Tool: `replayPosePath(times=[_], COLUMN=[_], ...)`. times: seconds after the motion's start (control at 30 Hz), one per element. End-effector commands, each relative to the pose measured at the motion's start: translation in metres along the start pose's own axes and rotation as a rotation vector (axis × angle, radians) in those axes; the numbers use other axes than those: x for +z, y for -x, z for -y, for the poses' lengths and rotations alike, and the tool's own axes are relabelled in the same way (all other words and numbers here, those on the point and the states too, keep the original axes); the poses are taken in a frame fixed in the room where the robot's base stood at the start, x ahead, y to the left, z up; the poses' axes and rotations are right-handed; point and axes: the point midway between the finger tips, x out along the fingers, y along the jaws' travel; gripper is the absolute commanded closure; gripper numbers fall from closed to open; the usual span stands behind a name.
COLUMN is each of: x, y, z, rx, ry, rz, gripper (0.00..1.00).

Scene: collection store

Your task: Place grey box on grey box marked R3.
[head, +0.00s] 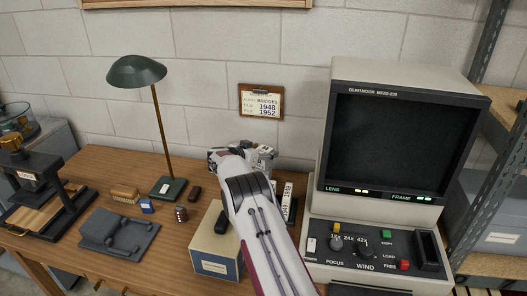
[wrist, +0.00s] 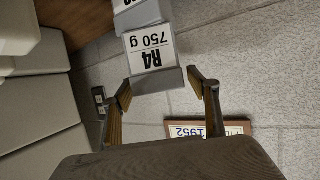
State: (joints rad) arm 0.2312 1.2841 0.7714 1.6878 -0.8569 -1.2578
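A grey box (wrist: 157,80) with a white label reading R4, 750 g shows upside down in the wrist view. My gripper (wrist: 160,76) has its two fingers spread on either side of this box, close to its sides; I cannot tell whether they touch it. Another labelled grey box (wrist: 138,14) lies just beyond it, its label cut off by the frame edge. In the head view my gripper (head: 244,158) is beside a grey piece at the wall, and upright white labels (head: 288,194) show below it, partly behind my arm. I cannot read R3 on any label.
A film reader (head: 400,145) stands close on the right. A cream box (head: 213,245) sits at the front left of my arm. A clipboard (head: 262,102) hangs on the wall behind.

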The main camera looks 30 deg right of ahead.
Motion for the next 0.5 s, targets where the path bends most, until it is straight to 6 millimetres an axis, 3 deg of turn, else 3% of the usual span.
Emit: replayPosePath(times=[0.5], x=[-0.003], y=[0.0033], z=[0.0003], rx=[0.0], ry=[0.0], rz=[0.0], gripper=[0.41])
